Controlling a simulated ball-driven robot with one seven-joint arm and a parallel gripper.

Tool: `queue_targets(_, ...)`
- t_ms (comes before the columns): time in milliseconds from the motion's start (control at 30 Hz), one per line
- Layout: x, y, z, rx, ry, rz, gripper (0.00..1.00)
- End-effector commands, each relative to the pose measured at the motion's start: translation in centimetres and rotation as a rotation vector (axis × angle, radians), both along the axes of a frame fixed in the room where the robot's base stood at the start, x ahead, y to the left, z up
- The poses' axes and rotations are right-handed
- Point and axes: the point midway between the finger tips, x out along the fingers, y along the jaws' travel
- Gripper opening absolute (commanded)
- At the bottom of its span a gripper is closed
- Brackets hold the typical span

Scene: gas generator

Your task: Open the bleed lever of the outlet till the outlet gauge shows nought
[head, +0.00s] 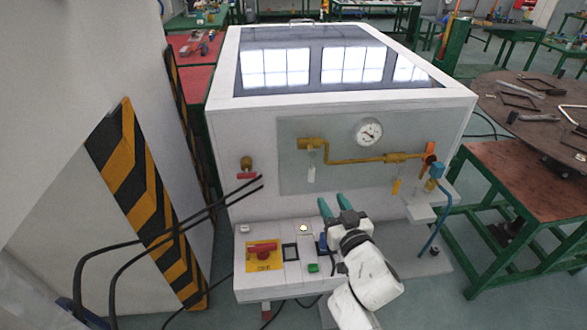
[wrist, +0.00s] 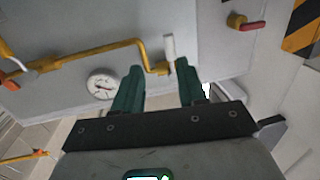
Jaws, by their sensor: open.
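A brass outlet pipe (head: 350,160) runs across the grey panel on the white cabinet's front. A round white gauge (head: 368,132) sits above it; its dark needle is too small to read surely. It also shows in the wrist view (wrist: 102,85). A white lever (head: 311,173) hangs down at the pipe's left end, and also shows in the wrist view (wrist: 169,47). Yellow levers (head: 396,187) hang at the right. I cannot tell which is the bleed lever. My gripper (head: 335,204) is open and empty, green fingers apart, below and in front of the pipe; it fills the wrist view's middle (wrist: 158,66).
A red-handled valve (head: 246,171) is on the cabinet's left. A control box (head: 280,275) with a red switch (head: 262,247) juts out below. A blue hose (head: 440,210) hangs at the right. Black cables (head: 200,215) cross at the left by a striped post (head: 130,170).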

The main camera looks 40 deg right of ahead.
Motion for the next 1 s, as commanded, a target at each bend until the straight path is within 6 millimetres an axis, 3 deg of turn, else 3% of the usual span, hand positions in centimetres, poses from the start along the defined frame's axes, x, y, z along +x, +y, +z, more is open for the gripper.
queue_targets(267,1.7,-0.2,1.2,-0.021,-0.048,0.031,0.41)
queue_targets(700,8.6,-3.1,1.1,-0.022,-0.046,0.03,0.41)
queue_targets(1000,10.5,-3.9,1.1,-0.02,-0.046,0.03,0.41)
